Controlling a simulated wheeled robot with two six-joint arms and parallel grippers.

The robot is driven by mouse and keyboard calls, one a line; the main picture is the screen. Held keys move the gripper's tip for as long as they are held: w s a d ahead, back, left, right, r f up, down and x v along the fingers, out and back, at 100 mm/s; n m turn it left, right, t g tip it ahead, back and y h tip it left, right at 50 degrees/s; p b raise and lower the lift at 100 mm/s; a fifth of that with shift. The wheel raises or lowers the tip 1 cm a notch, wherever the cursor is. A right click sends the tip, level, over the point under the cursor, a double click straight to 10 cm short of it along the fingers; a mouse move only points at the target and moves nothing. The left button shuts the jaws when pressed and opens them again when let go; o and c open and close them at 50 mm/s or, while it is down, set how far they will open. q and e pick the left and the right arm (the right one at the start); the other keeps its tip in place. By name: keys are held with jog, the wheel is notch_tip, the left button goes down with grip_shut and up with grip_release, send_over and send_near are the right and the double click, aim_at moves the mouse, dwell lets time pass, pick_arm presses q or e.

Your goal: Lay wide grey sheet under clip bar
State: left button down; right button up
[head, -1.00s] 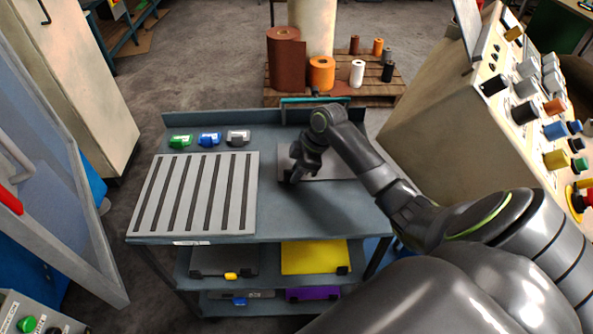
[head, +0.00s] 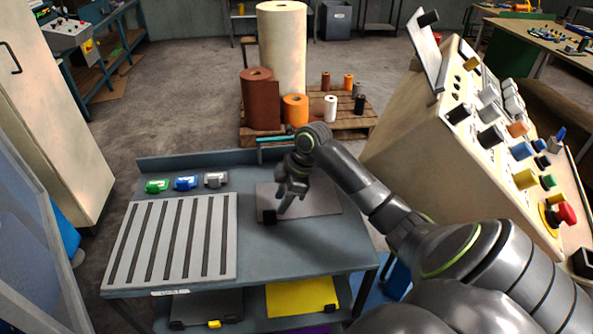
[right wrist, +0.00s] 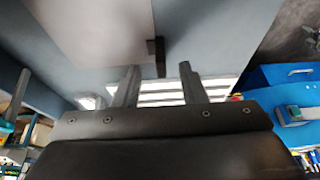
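A grey sheet (head: 318,200) lies on the right part of the blue-grey table top, with a black tab (head: 268,217) at its front left corner. It also shows in the right wrist view (right wrist: 95,25), with the tab (right wrist: 156,56) in front of the fingers. My right gripper (head: 284,207) is over the sheet's left part, close to the tab. In the right wrist view its two fingers (right wrist: 158,78) are apart with nothing held between them. A teal bar (head: 275,138) at the table's back edge may be the clip bar; the arm partly hides it. My left gripper is out of view.
A slotted light plate (head: 172,240) fills the table's left part. A yellow sheet (head: 300,297) lies on the shelf below. A control console (head: 430,150) stands at the right.

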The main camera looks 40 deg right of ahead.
jog(key=v, duration=1.2)
jog(key=shift+b, duration=0.4)
jog(key=shift+a+f, duration=0.1)
